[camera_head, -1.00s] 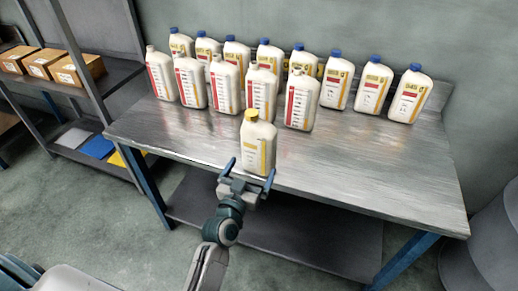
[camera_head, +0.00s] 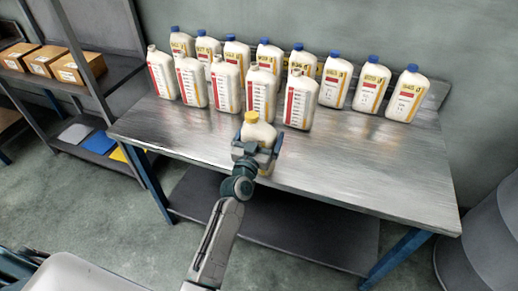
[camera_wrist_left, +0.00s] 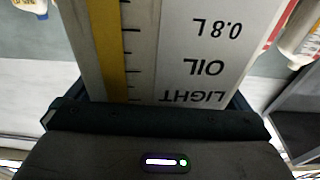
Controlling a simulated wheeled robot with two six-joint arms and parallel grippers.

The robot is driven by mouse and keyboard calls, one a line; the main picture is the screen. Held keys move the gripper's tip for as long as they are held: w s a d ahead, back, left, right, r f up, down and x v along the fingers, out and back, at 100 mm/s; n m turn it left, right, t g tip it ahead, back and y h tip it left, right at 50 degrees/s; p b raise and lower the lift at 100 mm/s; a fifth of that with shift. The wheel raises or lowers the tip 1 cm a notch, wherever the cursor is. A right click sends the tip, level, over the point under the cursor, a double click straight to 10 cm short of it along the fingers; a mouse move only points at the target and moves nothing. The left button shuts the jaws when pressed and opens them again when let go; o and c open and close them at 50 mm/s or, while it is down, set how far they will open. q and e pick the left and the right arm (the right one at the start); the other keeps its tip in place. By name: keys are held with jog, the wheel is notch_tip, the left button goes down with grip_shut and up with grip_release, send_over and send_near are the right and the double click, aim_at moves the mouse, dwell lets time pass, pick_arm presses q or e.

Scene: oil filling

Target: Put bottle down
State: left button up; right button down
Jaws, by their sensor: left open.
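A white oil bottle with a yellow cap (camera_head: 262,131) stands upright on the metal table (camera_head: 350,172), near its front edge. My left gripper (camera_head: 258,146) is open at the bottle's near side and hides its lower part in the head view. In the left wrist view the bottle's label (camera_wrist_left: 190,50), with a yellow stripe and scale marks, fills the space ahead of the palm. The tips of the left gripper (camera_wrist_left: 150,105) are mostly hidden there, with dark finger parts showing on both sides of the bottle. My right gripper is not in view.
Several white bottles with red labels (camera_head: 261,95) and blue-capped ones (camera_head: 371,85) stand in rows behind. The table's right part is clear. A shelf with cardboard boxes (camera_head: 80,67) stands at left. A grey barrel (camera_head: 490,240) is at right.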

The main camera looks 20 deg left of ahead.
pick_arm(q)
jog(key=shift+r, duration=0.1)
jog(key=c, duration=1.7)
jog(key=shift+w, duration=0.1)
jog(key=shift+r, duration=0.15)
